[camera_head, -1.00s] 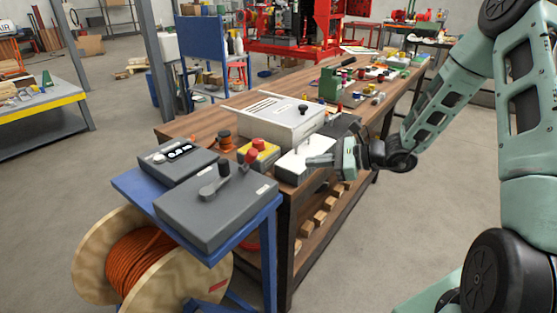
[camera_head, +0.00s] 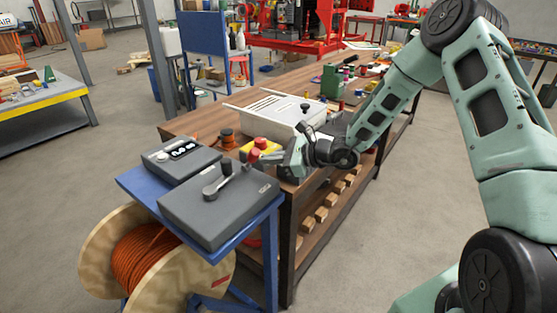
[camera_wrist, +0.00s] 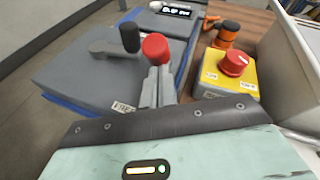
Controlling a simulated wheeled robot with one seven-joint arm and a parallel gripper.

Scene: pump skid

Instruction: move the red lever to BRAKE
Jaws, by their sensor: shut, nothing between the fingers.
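The red lever's round knob (camera_wrist: 155,46) stands at the right side of the grey control box (camera_wrist: 75,72) in the wrist view. It also shows in the head view (camera_head: 254,155). Its stem is mostly hidden behind my fingers. A label reading FREE (camera_wrist: 123,107) is on the box's near edge; I see no BRAKE label. My gripper (camera_wrist: 160,72) is shut and empty, its fingertips just below the red knob in the picture. I cannot tell whether they touch it. In the head view my gripper (camera_head: 270,158) is just right of the knob.
A black-knobbed lever (camera_wrist: 130,37) stands on the same grey box. A yellow box with a red button (camera_wrist: 234,64) is close on the right, with an orange-and-black item (camera_wrist: 228,35) behind. A white case (camera_head: 275,110) sits on the wooden bench. Floor space is free in front.

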